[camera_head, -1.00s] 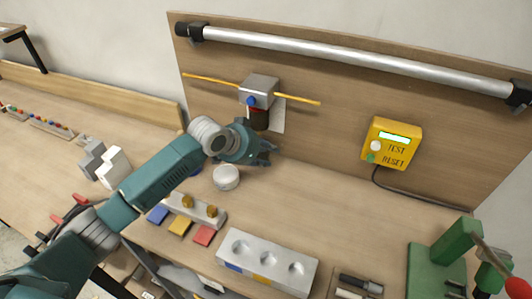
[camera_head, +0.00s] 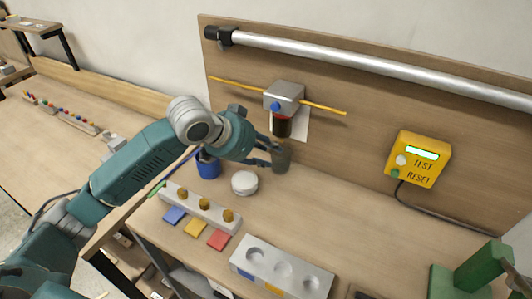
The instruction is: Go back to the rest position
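My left gripper (camera_head: 275,153) comes in from the left on its teal arm, above the bench top in front of the upright board. Its dark fingers point right, beside a grey-green cylinder (camera_head: 281,158) standing on the bench; whether they touch it I cannot tell. The fingers look apart, with nothing clearly held. A grey block with a blue knob (camera_head: 284,97) is on the board above, with a dark brown and red cylinder (camera_head: 282,126) under it. My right gripper is not in view.
A white round lid (camera_head: 244,183), a blue cup (camera_head: 208,167) and a rail with brass knobs (camera_head: 201,208) stand near the arm. A block with round hollows (camera_head: 282,268) lies in front. A yellow test box (camera_head: 419,158) and green fixture (camera_head: 484,268) are at right.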

